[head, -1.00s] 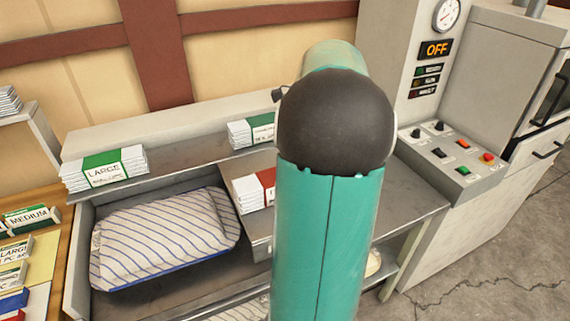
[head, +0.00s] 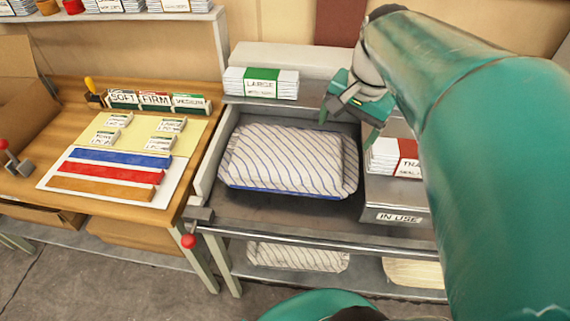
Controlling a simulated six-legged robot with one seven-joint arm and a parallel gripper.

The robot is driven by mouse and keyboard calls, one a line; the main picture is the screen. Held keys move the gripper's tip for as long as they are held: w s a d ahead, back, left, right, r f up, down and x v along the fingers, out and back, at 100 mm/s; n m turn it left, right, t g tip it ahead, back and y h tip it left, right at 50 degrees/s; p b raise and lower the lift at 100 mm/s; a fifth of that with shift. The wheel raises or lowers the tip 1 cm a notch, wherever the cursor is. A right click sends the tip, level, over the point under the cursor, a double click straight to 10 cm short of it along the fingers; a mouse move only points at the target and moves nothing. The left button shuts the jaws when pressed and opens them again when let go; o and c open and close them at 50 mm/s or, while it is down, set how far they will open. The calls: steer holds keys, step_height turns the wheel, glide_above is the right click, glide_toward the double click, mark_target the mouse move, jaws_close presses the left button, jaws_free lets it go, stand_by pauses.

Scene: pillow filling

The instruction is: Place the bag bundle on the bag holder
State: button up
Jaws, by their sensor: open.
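A white bag bundle with a green band reading LARGE (head: 261,83) lies on the raised metal ledge at the back of the bench. Another white bundle with a red band (head: 393,157) lies on a grey metal box labelled IN USE (head: 405,216); my arm hides its right side. I cannot tell for sure which part is the bag holder; the IN USE box may be it. My gripper (head: 349,127) is open and nothing shows between its fingers. It hangs above the back right of the striped pillow, right of the LARGE bundle and left of the red-banded one.
A striped pillow (head: 290,160) fills the metal tray left of the box. A rail with a red-knobbed lever (head: 189,241) crosses the front. The wooden table (head: 30,180) at left holds SOFT, FIRM and MEDIUM packs, small labels and coloured strips. More pillows lie on the lower shelf.

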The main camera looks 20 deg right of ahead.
steer(key=s+a+f+n+t, duration=0.1)
steer(key=s+a+n, duration=0.2)
steer(key=a+n, duration=0.2)
steer(key=s+a+f+n+t, duration=0.2)
steer(key=a+n, duration=0.4)
steer(key=a, duration=0.3)
steer(key=shift+s+a, duration=0.15)
steer(key=shift+s, duration=0.25)
steer(key=shift+f, duration=0.1)
